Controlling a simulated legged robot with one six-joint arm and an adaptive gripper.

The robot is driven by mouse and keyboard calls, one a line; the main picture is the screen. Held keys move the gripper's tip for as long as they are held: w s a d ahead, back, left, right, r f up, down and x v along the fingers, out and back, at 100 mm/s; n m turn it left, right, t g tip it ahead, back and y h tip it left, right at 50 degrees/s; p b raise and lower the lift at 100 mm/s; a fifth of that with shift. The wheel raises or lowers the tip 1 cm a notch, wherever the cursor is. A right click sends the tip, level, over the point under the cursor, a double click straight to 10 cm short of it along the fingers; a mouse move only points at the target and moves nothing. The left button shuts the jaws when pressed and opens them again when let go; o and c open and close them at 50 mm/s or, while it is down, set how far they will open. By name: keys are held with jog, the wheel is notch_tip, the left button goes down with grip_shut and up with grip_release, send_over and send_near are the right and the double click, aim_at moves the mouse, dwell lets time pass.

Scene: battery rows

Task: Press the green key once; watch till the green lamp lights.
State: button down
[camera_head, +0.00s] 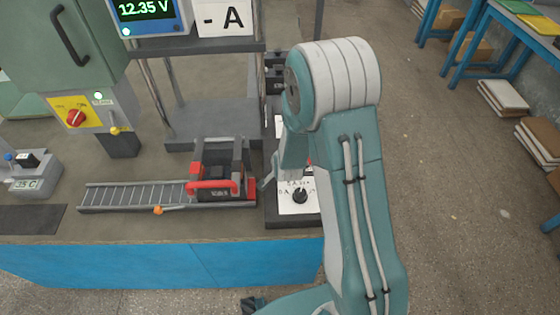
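A small round pale-green lamp (99,95) on the grey switch panel looks bright. Another small pale-green spot (126,31) shows on the meter (148,14), which reads 12.35 V. I cannot tell which of these is the task's lamp.
A red-and-black battery block (216,184) sits on a roller track (135,195) left of the box. A red rotary switch (75,117) is on a yellow plate. Open floor (450,190) lies to the right.

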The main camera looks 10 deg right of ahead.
jog(key=shift+f, duration=0.4)
dwell(0.4)
dwell(0.4)
jog(key=shift+r, duration=0.8)
jog(key=shift+r, duration=2.5)
